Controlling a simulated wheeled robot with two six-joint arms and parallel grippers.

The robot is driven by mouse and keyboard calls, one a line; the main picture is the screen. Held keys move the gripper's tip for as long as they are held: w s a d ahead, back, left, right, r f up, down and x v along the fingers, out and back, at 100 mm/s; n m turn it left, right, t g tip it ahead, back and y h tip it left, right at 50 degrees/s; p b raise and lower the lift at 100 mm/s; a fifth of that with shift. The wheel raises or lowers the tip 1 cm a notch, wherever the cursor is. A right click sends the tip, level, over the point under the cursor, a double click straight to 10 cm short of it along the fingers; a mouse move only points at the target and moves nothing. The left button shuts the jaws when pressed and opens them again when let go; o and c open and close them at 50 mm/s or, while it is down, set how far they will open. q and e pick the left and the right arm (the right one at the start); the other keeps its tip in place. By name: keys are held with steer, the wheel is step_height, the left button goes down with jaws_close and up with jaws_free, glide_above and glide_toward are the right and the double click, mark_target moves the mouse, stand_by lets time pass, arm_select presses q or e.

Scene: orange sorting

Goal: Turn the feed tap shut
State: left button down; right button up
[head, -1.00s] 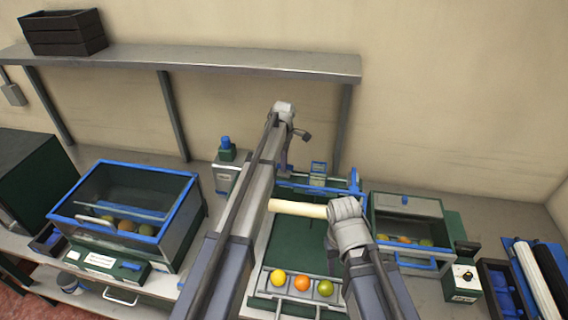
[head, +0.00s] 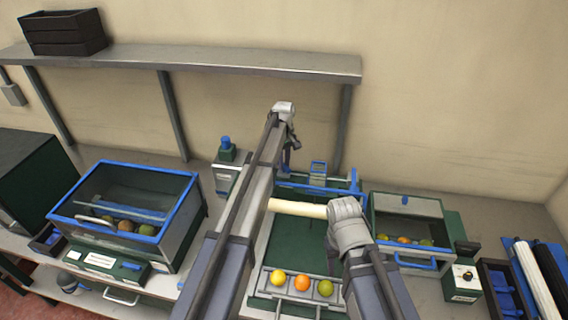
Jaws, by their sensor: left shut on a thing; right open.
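My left gripper (head: 289,155) hangs at the far side of the bench, behind the green feed unit, pointing down. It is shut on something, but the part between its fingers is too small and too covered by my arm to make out. I cannot clearly pick out the feed tap. My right gripper (head: 335,238) is open beside the green feed bed, its fingers mostly hidden by my wrist. A cream rod (head: 298,208) spans the bed (head: 298,240) between my two arms.
A yellow (head: 278,278), an orange (head: 302,283) and a green fruit (head: 325,288) lie in a tray at the front. A blue-rimmed clear bin (head: 122,172) stands left, a smaller fruit bin (head: 445,228) right. A metal shelf (head: 220,62) runs above.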

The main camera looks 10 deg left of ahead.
arm_select(q)
steer(key=m, duration=0.4)
steer(key=shift+m, duration=0.3)
steer(key=m, duration=0.4)
steer(key=shift+m, duration=0.3)
steer(key=c, duration=0.8)
jaws_free()
steer(key=shift+r, duration=0.15)
step_height(320, 180, up, 8)
steer(key=p, duration=0.8)
steer(key=shift+f, duration=0.2)
